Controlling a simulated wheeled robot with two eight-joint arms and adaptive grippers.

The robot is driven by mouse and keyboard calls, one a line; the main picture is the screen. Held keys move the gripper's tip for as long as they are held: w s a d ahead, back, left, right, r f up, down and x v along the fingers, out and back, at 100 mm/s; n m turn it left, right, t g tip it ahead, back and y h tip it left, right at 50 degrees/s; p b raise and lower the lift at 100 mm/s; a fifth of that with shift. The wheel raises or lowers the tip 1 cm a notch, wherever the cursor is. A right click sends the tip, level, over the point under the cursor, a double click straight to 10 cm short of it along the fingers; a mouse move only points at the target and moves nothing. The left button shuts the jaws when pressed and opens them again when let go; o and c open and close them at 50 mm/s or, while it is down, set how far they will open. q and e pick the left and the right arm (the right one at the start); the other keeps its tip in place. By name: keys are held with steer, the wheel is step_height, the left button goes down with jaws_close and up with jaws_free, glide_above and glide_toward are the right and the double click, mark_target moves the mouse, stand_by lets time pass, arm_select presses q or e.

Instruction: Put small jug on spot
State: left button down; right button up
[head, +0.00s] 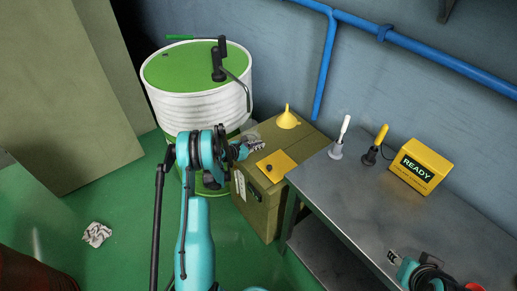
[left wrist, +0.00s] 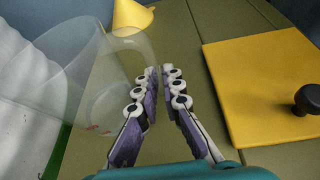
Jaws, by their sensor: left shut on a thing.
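The small jug (left wrist: 78,80) is clear and see-through, tilted in the left wrist view, with its body left of my fingers. Its curved handle (left wrist: 140,42) runs to my left gripper (left wrist: 162,75), which is shut on it. In the head view my left gripper (head: 256,145) is over the back left part of the olive box top (head: 262,190); the jug is hard to make out there. I cannot identify a marked spot. A yellow plate (head: 284,161) with a dark knob lies on the box, right of my gripper.
A yellow funnel (head: 288,120) stands at the back of the box. A white drum (head: 200,103) with a green lid and crank stands to the left.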

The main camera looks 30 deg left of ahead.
arm_select(q)
steer(key=shift+f, duration=0.4)
steer(key=shift+r, duration=0.15)
steer(key=c, duration=2.1)
jaws_free()
steer(key=o, duration=0.4)
